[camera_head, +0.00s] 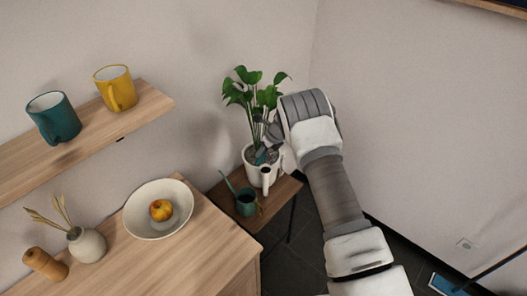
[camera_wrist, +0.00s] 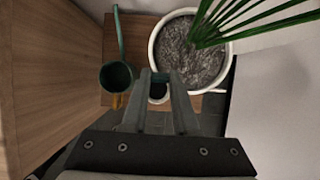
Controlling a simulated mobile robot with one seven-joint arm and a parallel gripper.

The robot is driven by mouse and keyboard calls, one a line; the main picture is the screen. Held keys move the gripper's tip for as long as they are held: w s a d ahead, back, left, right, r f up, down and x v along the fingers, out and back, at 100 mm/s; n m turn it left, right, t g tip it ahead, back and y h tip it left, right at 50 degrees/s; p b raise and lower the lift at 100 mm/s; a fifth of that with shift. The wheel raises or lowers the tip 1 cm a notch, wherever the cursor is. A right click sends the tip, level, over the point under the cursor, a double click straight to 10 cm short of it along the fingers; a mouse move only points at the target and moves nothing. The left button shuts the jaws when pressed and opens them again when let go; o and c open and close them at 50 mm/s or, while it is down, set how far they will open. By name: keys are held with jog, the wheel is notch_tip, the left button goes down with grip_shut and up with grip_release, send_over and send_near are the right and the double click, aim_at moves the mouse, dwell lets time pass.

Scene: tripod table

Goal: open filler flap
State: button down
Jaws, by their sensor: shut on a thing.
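A white plant pot (camera_head: 254,172) with dark soil and green leaves has a small white filler spout (camera_head: 267,179) on its near side. In the wrist view, the pot (camera_wrist: 154,52) is just beyond my fingers, and the spout's dark round mouth (camera_wrist: 158,92) shows between them. My gripper (camera_wrist: 159,77) is shut on a small teal piece at the spout, which looks like the filler flap (camera_wrist: 159,78). The flap seems tilted up off the mouth, its hinge hidden by the fingers. In the head view, my wrist hides most of the gripper.
A teal watering can (camera_head: 246,203) stands beside the pot on a small wooden table (camera_head: 281,194); it also shows in the wrist view (camera_wrist: 116,76). A wooden cabinet (camera_head: 205,240) with a bowl (camera_head: 142,222) is at left. Walls close in behind.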

jog(key=shift+w+a+f+g+h+b, duration=0.1)
jog(key=shift+w+a+g+h+b, duration=0.25)
jog(key=shift+a, duration=0.2)
jog(key=shift+w+a+b, duration=0.85)
jog(key=shift+a+b, duration=0.3)
jog(key=shift+b, duration=1.25)
jog(key=c, duration=0.7)
grip_release()
jog(key=shift+f, duration=0.1)
jog(key=shift+d, duration=0.1)
jog(key=shift+b+v, duration=0.3)
jog(key=shift+v, duration=8.4)
